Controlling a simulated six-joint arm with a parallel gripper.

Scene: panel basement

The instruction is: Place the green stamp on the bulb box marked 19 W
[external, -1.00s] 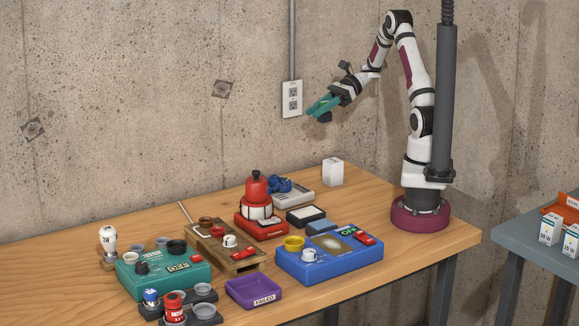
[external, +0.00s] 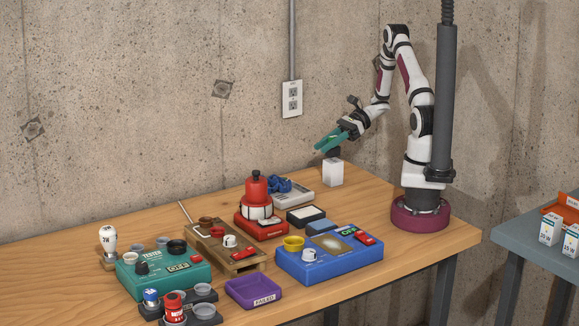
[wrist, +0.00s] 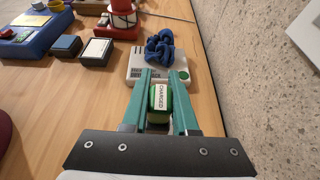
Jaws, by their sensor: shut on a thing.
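My gripper (external: 328,143) is shut on the green stamp (wrist: 161,98), which sits between the teal fingers in the wrist view with a "CHARGED" label. In the external view the stamp's dark lower part (external: 334,153) shows just under the fingers. It is right over the top of a white box (external: 333,174) standing upright at the back of the table. I cannot tell whether stamp and box touch. No wattage mark is readable on this box; in the wrist view the gripper and stamp hide it.
A white device with a blue coil (external: 279,185) stands left of the box. A dark pad (external: 306,216), a blue tester (external: 330,258) and a red device (external: 262,225) stand nearer the front. More bulb boxes (external: 550,229) are on the grey side table. The concrete wall is close behind.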

